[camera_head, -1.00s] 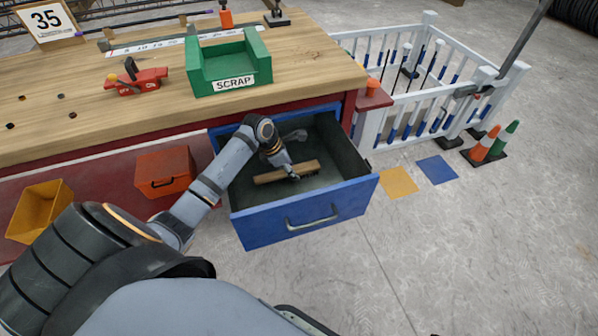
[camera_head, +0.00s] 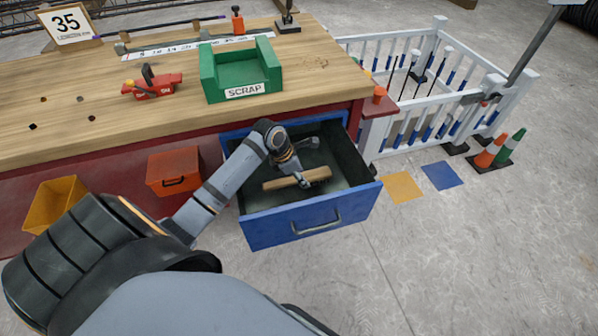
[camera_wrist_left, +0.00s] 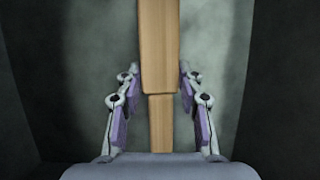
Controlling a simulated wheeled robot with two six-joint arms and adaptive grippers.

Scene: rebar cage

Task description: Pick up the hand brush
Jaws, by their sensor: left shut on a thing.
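The hand brush (camera_head: 284,183) is a long wooden piece inside the open blue drawer (camera_head: 262,230). My left gripper (camera_head: 304,181) reaches down into the drawer and is shut on the brush near its middle. In the left wrist view the brush's wooden body (camera_wrist_left: 160,45) runs lengthwise between the two fingers of the left gripper (camera_wrist_left: 159,82), with a narrower wooden part nearer the palm. Bristles are not visible. I cannot tell whether the brush is clear of the drawer floor. My right gripper is not in view.
The drawer walls surround the gripper. A grey item (camera_head: 312,142) lies at the drawer's back. The wooden workbench (camera_head: 150,115) above holds a green SCRAP bin (camera_head: 222,90) and a red plane (camera_head: 152,87). An orange box (camera_head: 174,170) is left of the drawer.

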